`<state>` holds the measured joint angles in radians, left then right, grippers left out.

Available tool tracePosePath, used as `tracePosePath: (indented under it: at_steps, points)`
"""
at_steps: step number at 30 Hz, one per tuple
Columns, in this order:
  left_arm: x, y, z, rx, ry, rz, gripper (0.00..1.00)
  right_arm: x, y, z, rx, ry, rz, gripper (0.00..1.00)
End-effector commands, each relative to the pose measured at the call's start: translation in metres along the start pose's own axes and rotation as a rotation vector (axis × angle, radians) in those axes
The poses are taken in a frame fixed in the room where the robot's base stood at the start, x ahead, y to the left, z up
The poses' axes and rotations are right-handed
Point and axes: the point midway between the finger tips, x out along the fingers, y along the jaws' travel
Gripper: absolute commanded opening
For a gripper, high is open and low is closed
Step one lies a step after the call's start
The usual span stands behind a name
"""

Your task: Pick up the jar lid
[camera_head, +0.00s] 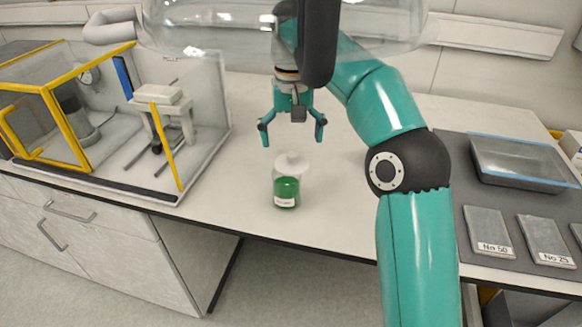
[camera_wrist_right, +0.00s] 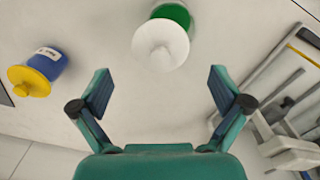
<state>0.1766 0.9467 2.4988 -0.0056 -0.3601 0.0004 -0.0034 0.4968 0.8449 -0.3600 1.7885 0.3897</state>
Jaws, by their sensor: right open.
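The white jar lid (camera_head: 291,163), with a small round knob, sits on a clear jar (camera_head: 287,190) with green contents and a white label. The jar stands upright on the white bench. In the right wrist view the lid (camera_wrist_right: 160,45) shows above and beyond the gap between my fingers, with the green jar (camera_wrist_right: 174,14) partly behind it. My right gripper (camera_head: 292,132) is open and empty, just behind and above the lid in the head view, apart from it. Its two spread fingers also show in the wrist view (camera_wrist_right: 160,80). My left gripper is not in view.
A yellow-framed glass enclosure (camera_head: 53,120) with equipment stands on the left. A grey mat (camera_head: 470,222) with labelled plates and a clear tray (camera_head: 520,165) lies on the right. A blue jar with a yellow lid (camera_wrist_right: 30,81) shows in the wrist view. The bench around the green jar is clear.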

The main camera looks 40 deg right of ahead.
Motion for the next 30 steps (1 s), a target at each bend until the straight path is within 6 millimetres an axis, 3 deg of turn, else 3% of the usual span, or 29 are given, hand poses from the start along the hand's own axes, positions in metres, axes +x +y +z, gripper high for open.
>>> tracePosePath:
  at_steps: [9,18,30]
  points:
    - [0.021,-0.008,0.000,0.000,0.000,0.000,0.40,0.042,0.000,0.000,-0.001,-0.001,-0.001,1.00]
    - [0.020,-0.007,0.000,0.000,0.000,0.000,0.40,0.044,0.000,0.000,0.000,0.001,-0.002,0.98]
    - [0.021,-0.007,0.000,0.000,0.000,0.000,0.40,0.044,0.000,0.000,-0.001,0.000,-0.002,0.32]
